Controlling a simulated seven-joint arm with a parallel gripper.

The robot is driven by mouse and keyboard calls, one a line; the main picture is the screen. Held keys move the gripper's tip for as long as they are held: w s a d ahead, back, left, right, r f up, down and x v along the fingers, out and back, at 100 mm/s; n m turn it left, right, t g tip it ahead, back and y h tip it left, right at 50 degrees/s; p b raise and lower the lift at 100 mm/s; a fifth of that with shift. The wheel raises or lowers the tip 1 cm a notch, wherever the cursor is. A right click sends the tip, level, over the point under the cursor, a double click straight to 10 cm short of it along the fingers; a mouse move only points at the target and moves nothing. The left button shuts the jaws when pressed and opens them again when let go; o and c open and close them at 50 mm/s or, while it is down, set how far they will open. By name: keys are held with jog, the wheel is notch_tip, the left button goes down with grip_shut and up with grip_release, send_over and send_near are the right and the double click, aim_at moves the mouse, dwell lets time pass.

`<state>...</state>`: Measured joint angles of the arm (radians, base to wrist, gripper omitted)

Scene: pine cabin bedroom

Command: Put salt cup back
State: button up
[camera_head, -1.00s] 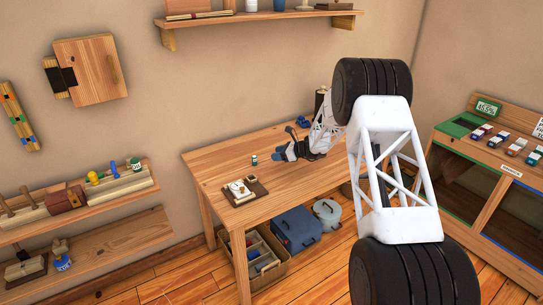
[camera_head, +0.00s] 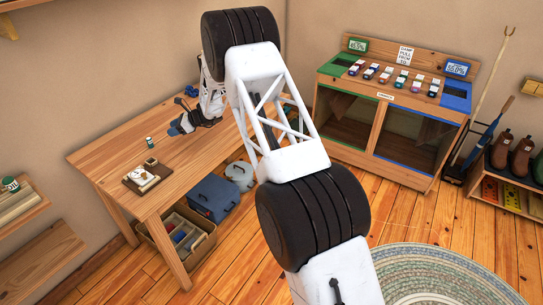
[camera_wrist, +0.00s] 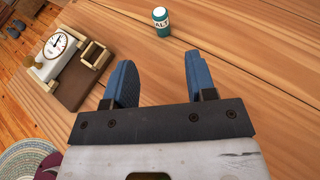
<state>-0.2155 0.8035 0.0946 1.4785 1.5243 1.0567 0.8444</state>
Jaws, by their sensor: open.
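The salt cup (camera_wrist: 161,21), a small teal cylinder with a white label reading "ALT" and a pale lid, stands upright on the wooden table (camera_head: 100,170). In the head view the salt cup (camera_head: 149,142) is near the table's middle. My gripper (camera_wrist: 157,75) is open and empty, its two blue fingers apart. The salt cup is beyond the fingertips, not between them and not touched. In the head view my gripper (camera_head: 176,128) is just right of the cup, over the table. A wooden board with a white dial scale (camera_wrist: 57,45) and a small open wooden holder (camera_wrist: 95,54) lies beside it.
Under the table are a crate (camera_head: 204,238) and a blue box (camera_head: 214,199). A cabinet (camera_head: 392,130) with a row of small items stands to the right. Bare tabletop surrounds the cup.

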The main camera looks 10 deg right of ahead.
jog(key=shift+r, duration=0.1)
jog(key=s+d+r+n+g+h, duration=0.1)
jog(key=s+d+r+n, duration=0.2)
jog(key=s+d+r, duration=0.35)
jog(key=s+d+r+n+h, duration=0.25)
jog(key=s+r, duration=0.45)
jog(key=r, duration=0.4)
jog(key=s+d+r+n+h, duration=0.1)
jog(key=s+d+r+n, duration=0.1)
jog(key=s+d+r, duration=0.45)
jog(key=s+d+r+n+h, duration=0.1)
jog(key=s+d+r+n, duration=0.15)
jog(key=s, duration=0.75)
jog(key=s+d+r+n+h, duration=0.2)
jog(key=s+d+r, duration=0.25)
jog(key=s, duration=0.35)
jog(key=s+d+n+h, duration=0.2)
jog(key=s+d, duration=0.3)
jog(key=s, duration=0.6)
jog(key=s+d+f+n+t+h, duration=0.1)
jog(key=s+d, duration=0.4)
jog(key=s, duration=0.6)
jog(key=s+d+f+n+t+h, duration=0.1)
jog(key=s+d+n+h, duration=0.2)
jog(key=s, duration=0.7)
jog(key=d+n, duration=0.1)
jog(key=d, duration=0.1)
jog(key=shift+s+d, duration=0.3)
jog(key=shift+s, duration=0.1)
